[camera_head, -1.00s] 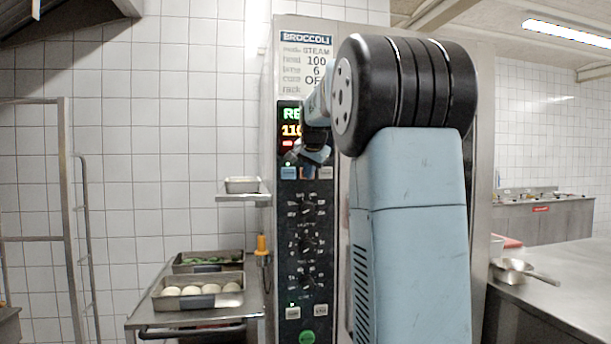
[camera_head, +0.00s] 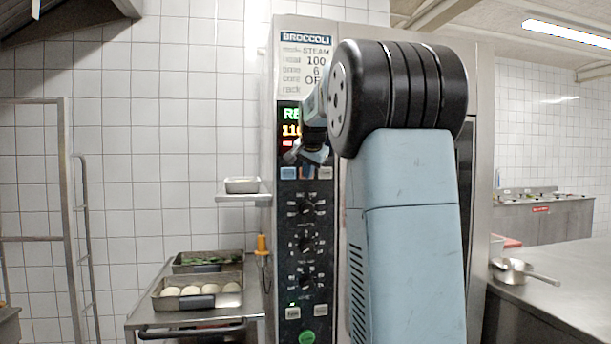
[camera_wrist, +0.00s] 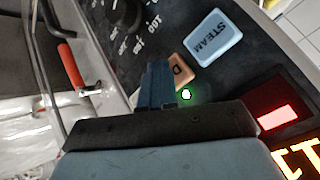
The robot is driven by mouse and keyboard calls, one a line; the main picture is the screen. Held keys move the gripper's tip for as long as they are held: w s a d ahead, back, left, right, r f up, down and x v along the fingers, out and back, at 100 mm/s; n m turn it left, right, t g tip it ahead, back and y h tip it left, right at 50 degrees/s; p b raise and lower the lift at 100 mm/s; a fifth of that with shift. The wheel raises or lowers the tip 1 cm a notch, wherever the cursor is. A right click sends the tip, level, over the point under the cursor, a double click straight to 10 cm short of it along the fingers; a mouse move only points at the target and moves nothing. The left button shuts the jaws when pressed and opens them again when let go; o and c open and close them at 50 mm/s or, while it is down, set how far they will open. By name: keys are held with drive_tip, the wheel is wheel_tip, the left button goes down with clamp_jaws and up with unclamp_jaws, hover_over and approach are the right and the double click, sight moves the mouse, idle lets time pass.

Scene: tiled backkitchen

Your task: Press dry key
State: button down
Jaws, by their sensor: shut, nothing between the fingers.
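The dry key is a small orange-beige key (camera_wrist: 182,72) in the wrist view, with only a "D" showing. My gripper (camera_wrist: 158,72) covers the rest of it; the fingers are shut and empty. The fingertips are over or against the key; I cannot tell whether they touch. A green light (camera_wrist: 186,94) glows right beside the dry key. The pale blue STEAM key (camera_wrist: 213,38) is uncovered to the upper right. In the head view my arm reaches the oven's control panel (camera_head: 288,215), where the blue key (camera_head: 288,173) and a beige key (camera_head: 325,173) show.
The lit display (camera_wrist: 278,118) is close at the right of the wrist view. Several knobs (camera_head: 306,243) sit below the keys. A trolley with an egg-like food tray (camera_head: 198,303) stands left of the oven, under a small shelf (camera_head: 243,197). A steel counter (camera_head: 560,275) is at right.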

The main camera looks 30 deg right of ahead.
drive_tip(key=shift+s, duration=0.1)
drive_tip(key=shift+s+a, duration=0.2)
drive_tip(key=shift+s, duration=0.5)
drive_tip(key=s, duration=0.2)
drive_tip(key=s+a, duration=0.1)
drive_tip(key=s, duration=0.2)
drive_tip(key=shift+a, duration=0.2)
idle(0.3)
idle(0.8)
drive_tip(key=s+a+f+n+g+y, duration=0.1)
drive_tip(key=s+a+f+n, duration=0.3)
drive_tip(key=s+a+f, duration=0.3)
drive_tip(key=s+a+f+n+y, duration=0.1)
drive_tip(key=s+a+f+n, duration=0.3)
drive_tip(key=s, duration=1)
drive_tip(key=s+a+f+n+g+y, duration=0.1)
drive_tip(key=s+a+f+n, duration=0.2)
drive_tip(key=s+a+f, duration=0.6)
wheel_tip(320, 180, down, 2)
drive_tip(key=shift+s+a+n+g, duration=0.3)
drive_tip(key=shift+s+a+n, duration=0.1)
drive_tip(key=shift+s, duration=0.6)
